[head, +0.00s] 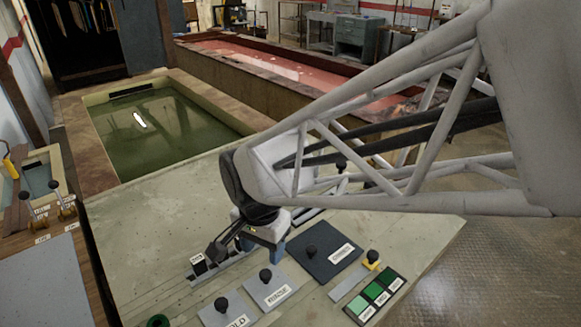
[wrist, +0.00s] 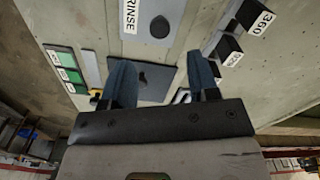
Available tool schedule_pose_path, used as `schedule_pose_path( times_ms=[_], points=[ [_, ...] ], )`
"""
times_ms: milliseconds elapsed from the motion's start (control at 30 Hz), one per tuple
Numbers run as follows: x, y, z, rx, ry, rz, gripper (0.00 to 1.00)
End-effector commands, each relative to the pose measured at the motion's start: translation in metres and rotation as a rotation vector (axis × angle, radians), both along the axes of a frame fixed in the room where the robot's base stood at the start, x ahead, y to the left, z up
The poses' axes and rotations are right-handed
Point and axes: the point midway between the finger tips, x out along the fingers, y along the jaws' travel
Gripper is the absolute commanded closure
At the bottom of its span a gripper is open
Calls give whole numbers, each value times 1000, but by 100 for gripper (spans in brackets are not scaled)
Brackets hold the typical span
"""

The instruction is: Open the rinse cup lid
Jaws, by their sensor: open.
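The rinse cup lid (head: 270,287) is a light grey square plate with a dark round knob, in the row at the bench's front in the head view. Its label is hard to read there. In the wrist view, the word RINSE shows beside the lid's knob (wrist: 160,27) at the top edge; the lid is partly cut off. My gripper (head: 278,250) is above the bench, just behind the lid. In the wrist view its two blue fingers (wrist: 157,65) are apart, with nothing held between them. The knob lies beyond the fingertips, apart from them.
A dark plate with a knob (head: 325,250) lies right of the rinse lid, and a plate marked HOLD (head: 228,312) left of it. A green three-part panel (head: 376,296) is at right. Black labelled blocks (wrist: 248,20) stand nearby. A green-water tank (head: 150,135) lies behind.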

Motion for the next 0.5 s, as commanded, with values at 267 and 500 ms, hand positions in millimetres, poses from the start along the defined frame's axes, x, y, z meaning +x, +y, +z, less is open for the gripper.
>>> schedule_pose_path(
  times_ms=[267, 500],
  points=[
    [0, 0, -3, -1, 0, 1, 45],
    [0, 0, -20, -1, 2, 1, 45]
  ],
)
